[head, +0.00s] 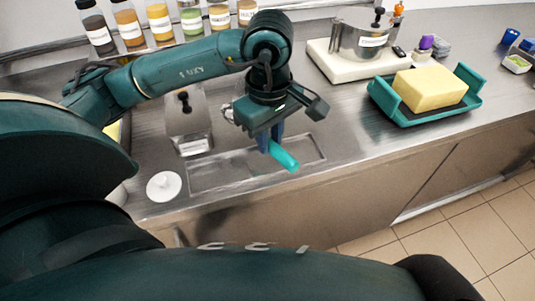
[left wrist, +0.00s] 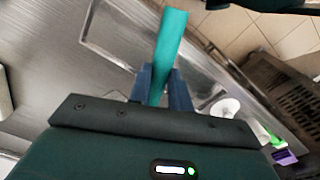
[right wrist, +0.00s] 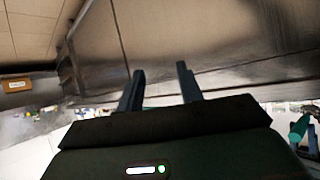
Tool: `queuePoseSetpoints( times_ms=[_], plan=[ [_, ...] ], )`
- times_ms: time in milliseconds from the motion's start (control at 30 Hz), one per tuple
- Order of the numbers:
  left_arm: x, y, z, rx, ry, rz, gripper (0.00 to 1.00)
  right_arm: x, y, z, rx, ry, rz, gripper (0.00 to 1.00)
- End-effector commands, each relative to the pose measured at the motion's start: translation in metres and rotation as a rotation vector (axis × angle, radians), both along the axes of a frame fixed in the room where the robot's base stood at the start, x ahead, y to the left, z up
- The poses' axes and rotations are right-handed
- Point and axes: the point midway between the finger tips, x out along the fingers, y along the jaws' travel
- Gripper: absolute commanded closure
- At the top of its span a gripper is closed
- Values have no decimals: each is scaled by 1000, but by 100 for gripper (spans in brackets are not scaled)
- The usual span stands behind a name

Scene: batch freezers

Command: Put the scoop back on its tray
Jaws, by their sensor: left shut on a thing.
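My left gripper (head: 268,143) is shut on a teal, bar-like piece, the scoop (head: 284,156), and holds it over the shallow rectangular metal tray or recess (head: 222,182) in the counter. In the left wrist view the scoop (left wrist: 172,38) sticks out beyond the fingers (left wrist: 163,85); its far end is plain teal and its bowl cannot be made out. Whether the scoop touches the metal below cannot be told. My right gripper (right wrist: 161,74) shows only in its own wrist view, open and empty, before the steel front of the counter.
A teal tray (head: 405,120) with a yellow block (head: 430,87) stands at right on the counter. A white board (head: 340,72) with a steel pot (head: 362,42) is behind. A steel container (head: 188,120) and white lid (head: 164,186) lie left. Bottles (head: 160,24) line the back.

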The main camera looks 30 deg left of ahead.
Motion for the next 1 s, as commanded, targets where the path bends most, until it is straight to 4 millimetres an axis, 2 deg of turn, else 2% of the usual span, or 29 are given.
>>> queuePoseSetpoints(
  times_ms=[400, 900, 933, 1000],
  plan=[
    [0, 0, -49, 2, 2, 0, 100, -1, -4, -5, -11, 17, -5, 64],
    [0, 0, -61, 1, -1, -2, 100, 3, -2, -9, -2, 1, -8, 64],
    [0, 0, -59, 1, -1, -2, 78, 4, -1, -4, 0, -3, -7, 64],
    [0, 0, -58, 1, 0, -2, 72, 5, 0, 0, 3, -9, -6, 64]
  ],
)
